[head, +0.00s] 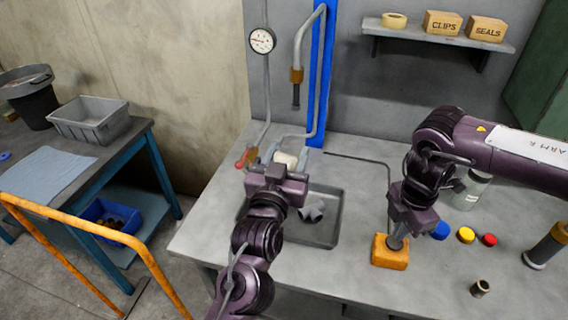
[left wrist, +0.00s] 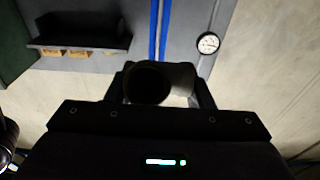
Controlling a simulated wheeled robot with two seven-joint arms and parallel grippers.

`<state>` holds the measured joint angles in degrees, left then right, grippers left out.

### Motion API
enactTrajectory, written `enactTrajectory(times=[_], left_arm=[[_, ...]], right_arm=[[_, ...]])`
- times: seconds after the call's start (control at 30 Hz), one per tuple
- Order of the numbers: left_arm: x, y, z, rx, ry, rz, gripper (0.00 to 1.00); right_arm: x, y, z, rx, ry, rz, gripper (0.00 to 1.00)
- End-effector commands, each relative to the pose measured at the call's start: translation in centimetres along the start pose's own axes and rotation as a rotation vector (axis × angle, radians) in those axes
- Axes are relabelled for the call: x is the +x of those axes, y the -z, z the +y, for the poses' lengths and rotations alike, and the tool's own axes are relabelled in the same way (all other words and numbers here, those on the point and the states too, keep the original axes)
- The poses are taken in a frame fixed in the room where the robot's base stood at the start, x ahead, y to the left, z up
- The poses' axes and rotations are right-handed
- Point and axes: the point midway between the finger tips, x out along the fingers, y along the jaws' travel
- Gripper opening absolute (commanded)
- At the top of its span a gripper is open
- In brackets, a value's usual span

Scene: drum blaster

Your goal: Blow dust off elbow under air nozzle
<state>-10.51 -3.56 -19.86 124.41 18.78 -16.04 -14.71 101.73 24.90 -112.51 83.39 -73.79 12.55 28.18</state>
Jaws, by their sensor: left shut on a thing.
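My left gripper (head: 281,166) is shut on a pale pipe elbow (head: 286,159) above the back of the grey tray (head: 325,233). In the left wrist view the elbow (left wrist: 160,82) sits between the two fingers with its dark round opening facing the camera. The air nozzle (head: 297,76), with a brass collar and dark tip, hangs from a bent grey pipe above and slightly right of the held elbow, apart from it. Another grey fitting (head: 313,211) lies in the tray. My right gripper (head: 397,238) points down at an orange block (head: 390,252); its finger opening is unclear.
A red-handled valve (head: 245,159) is left of my left gripper. A gauge (head: 262,41) hangs on the wall. Blue, yellow and red caps (head: 466,235), a jar (head: 470,190) and a dark cylinder (head: 546,246) stand at right. An orange rail (head: 80,250) is at left.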

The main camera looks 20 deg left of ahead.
Motion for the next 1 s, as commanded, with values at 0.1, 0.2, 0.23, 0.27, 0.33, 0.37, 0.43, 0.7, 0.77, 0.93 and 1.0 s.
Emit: enactTrajectory(times=[0.1, 0.2, 0.23, 0.27, 0.33, 0.37, 0.43, 0.7, 0.77, 0.93, 1.0], left_arm=[[1.3, 0.0, 0.1, -0.001, -0.001, 0.003, 0.19], [2.3, -0.1, 0.0, -0.002, 0.000, 0.003, 0.19], [2.6, -0.1, 0.0, -0.002, 0.000, 0.003, 0.19], [2.9, -0.2, 0.0, -0.001, 0.000, 0.003, 0.19], [3.6, -0.2, 0.0, -0.001, 0.000, 0.003, 0.19], [3.9, -0.3, 0.0, -0.001, 0.000, 0.003, 0.19], [4.5, -0.3, 0.0, -0.001, 0.000, 0.003, 0.19], [6.5, -0.6, 0.0, -0.001, -0.001, 0.002, 0.19], [6.8, -0.6, 0.0, -0.001, -0.001, 0.002, 0.19], [7.1, -0.6, 0.0, -0.001, -0.001, 0.002, 0.19], [7.1, -0.6, 0.0, -0.002, -0.001, 0.002, 0.19]], right_arm=[[0.0, 0.0, 0.0, 0.000, 0.000, 0.000, 0.00], [0.0, 0.0, 0.0, 0.000, 0.000, 0.000, 0.00], [0.0, 0.0, 0.0, 0.000, 0.000, 0.000, 0.00], [0.0, 0.0, 0.0, 0.000, 0.000, 0.000, 0.00], [0.0, 0.0, 0.0, 0.000, 0.000, 0.000, 0.00], [0.0, 0.0, 0.0, 0.000, 0.000, 0.000, 0.00], [0.0, 0.0, 0.0, 0.000, 0.000, 0.000, 0.00], [0.0, 0.0, 0.0, 0.000, 0.000, 0.000, 0.00], [0.0, 0.0, 0.0, 0.000, 0.000, 0.000, 0.00], [0.0, 0.0, 0.0, 0.000, 0.000, 0.000, 0.00], [0.0, 0.0, 0.0, 0.000, 0.000, 0.000, 0.00]])
